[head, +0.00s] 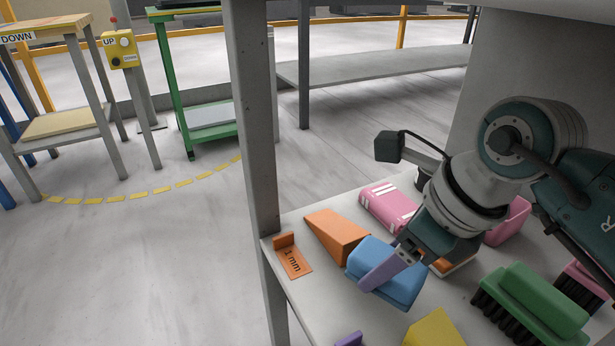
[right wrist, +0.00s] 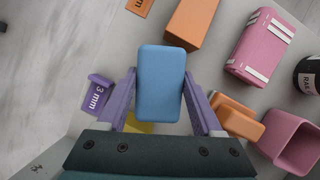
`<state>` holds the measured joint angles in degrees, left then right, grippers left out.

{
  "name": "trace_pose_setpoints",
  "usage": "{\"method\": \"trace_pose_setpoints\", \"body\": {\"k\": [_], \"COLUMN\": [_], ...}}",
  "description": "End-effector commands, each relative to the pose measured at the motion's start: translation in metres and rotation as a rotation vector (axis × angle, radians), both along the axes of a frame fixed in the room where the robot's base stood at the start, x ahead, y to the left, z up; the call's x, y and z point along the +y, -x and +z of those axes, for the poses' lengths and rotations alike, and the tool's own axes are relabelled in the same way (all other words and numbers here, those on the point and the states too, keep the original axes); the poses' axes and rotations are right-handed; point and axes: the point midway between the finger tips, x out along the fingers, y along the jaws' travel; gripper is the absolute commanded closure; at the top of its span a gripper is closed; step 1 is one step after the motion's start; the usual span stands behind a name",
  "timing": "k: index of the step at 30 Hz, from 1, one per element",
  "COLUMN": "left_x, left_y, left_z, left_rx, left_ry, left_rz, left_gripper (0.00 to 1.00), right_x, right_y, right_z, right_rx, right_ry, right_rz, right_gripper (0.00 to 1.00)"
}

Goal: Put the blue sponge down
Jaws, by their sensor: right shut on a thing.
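The blue sponge (head: 385,273) is a rounded block in the head view, low over the slab near its front left. My right gripper (head: 390,268) is shut on it, with one purple finger across its near side. In the right wrist view the sponge (right wrist: 160,85) sits between both purple fingers of the gripper (right wrist: 160,100). I cannot tell whether its underside touches the surface. My left gripper is not in view.
Around the sponge on the slab (head: 325,290) are an orange wedge (head: 336,235), an orange "1 mm" piece (head: 291,258), a pink striped block (head: 388,205), a yellow piece (head: 435,330) and a green brush (head: 535,300). A grey post (head: 255,150) stands at the left edge.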

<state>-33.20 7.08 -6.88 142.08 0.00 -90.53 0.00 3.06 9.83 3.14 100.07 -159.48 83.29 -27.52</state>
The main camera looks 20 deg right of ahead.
Motion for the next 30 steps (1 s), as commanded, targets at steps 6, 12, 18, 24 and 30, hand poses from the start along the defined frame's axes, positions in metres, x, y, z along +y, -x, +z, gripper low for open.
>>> {"method": "trace_pose_setpoints", "body": {"k": [6, 12, 18, 24, 30], "left_x": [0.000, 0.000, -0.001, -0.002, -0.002], "left_y": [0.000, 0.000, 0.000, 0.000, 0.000], "left_z": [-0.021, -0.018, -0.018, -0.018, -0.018], "left_rx": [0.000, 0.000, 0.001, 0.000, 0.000], "left_ry": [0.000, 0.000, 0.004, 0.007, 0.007], "left_rz": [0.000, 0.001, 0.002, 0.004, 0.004], "left_gripper": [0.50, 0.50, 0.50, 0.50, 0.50], "right_x": [0.000, 0.000, 0.000, 0.000, 0.000], "right_y": [0.001, 0.001, 0.000, 0.000, 0.000], "right_z": [-0.033, -0.031, -0.032, -0.032, -0.031], "right_rx": [0.002, 0.000, 0.000, 0.000, 0.000], "right_ry": [-0.001, 0.001, 0.001, 0.001, 0.001], "right_rz": [-0.002, 0.000, 0.000, 0.000, 0.000], "right_gripper": [0.85, 0.85, 0.22, 0.02, 0.02]}}
